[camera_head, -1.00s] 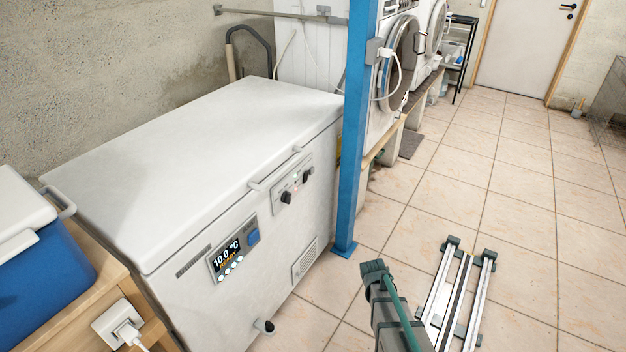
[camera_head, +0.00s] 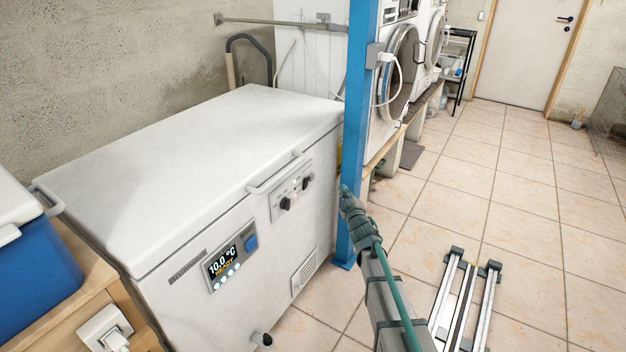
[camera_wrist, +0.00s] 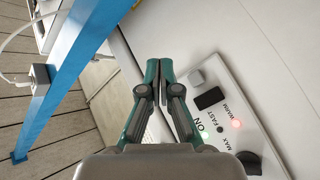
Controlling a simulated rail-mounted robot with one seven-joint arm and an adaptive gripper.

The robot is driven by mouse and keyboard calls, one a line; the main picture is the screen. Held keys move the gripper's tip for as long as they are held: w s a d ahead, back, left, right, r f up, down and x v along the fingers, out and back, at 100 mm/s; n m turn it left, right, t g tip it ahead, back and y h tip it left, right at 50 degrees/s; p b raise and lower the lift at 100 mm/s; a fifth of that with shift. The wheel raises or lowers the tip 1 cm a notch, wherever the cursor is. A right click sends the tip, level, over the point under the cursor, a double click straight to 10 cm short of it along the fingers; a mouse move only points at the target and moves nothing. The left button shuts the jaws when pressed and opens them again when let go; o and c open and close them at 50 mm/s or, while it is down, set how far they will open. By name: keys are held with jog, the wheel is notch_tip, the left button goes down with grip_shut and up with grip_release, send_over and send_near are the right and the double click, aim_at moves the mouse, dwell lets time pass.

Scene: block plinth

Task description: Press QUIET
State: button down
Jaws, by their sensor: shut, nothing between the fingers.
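A white chest freezer (camera_head: 190,150) stands at the left. On its front is a control panel (camera_head: 291,190) with dark knobs and small lights. In the wrist view this panel (camera_wrist: 225,110) shows a grey square button (camera_wrist: 196,78), a black switch (camera_wrist: 209,98), a lit red light (camera_wrist: 236,123) and a dark knob (camera_wrist: 248,162). I read ON, FAST, MAX and WARM there; I cannot make out QUIET. A display (camera_head: 222,259) reads 10.0 °C and READY, with small round white buttons below. My gripper (camera_wrist: 160,64) is shut and empty, beside the panel, apparently not touching it.
A blue post (camera_head: 358,130) stands at the freezer's right corner, close to my gripper in the head view. A lid handle (camera_head: 276,174) juts out above the panel. A blue cool box (camera_head: 35,265) is at the left.

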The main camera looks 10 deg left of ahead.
aim_at(312, 178)
jog(key=shift+s+a+r, duration=0.1)
jog(key=shift+a+r, duration=0.05)
jog(key=shift+r, duration=0.15)
jog(key=w+a+b, duration=0.3)
jog(key=a+b, duration=0.4)
jog(key=a, duration=0.1)
jog(key=shift+w+b, duration=0.35)
jog(key=shift+w, duration=0.05)
jog(key=shift+w+a+f, duration=0.1)
dwell(1.5)
